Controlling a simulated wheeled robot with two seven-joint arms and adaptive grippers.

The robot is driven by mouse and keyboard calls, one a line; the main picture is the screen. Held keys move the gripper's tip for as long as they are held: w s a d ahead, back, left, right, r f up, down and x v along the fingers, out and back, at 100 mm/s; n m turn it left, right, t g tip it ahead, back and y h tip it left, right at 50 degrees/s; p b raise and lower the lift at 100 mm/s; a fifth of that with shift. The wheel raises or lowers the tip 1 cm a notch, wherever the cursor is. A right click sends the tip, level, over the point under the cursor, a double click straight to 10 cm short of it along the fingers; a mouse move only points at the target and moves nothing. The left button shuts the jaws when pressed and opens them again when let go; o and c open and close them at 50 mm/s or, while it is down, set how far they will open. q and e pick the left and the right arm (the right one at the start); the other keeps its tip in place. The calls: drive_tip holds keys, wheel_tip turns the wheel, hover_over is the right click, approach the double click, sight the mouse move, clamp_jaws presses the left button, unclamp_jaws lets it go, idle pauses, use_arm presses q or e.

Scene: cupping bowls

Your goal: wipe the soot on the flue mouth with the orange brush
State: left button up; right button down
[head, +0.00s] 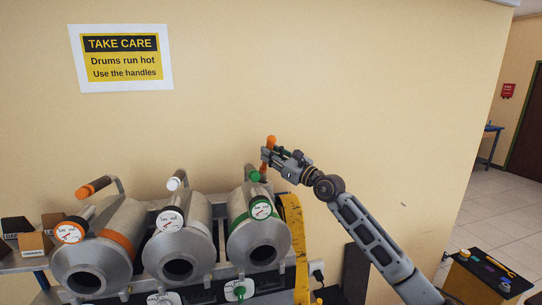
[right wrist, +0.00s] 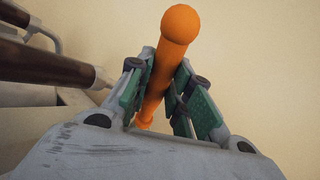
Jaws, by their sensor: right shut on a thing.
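My right gripper (head: 268,157) is shut on the orange brush (head: 271,141), raised in front of the wall just above the green-banded drum. In the right wrist view the brush (right wrist: 180,24) shows as an orange rod with a round knob, held between the green finger pads, the knob end standing out beyond them. Its bristles cannot be made out. No soot shows clearly, and I cannot tell which opening is the flue mouth. My left gripper is out of view.
Three metal drums stand in a row, banded orange (head: 117,243), white (head: 190,238) and green (head: 238,208), with gauges and handles. A yellow strip (head: 294,240) stands right of them. Small boxes (head: 36,243) sit at left. A dark-topped cart (head: 490,272) is at lower right.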

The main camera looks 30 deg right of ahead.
sight(271, 143)
drive_tip(key=shift+r+p, duration=1.35)
drive_tip(key=shift+r, duration=0.45)
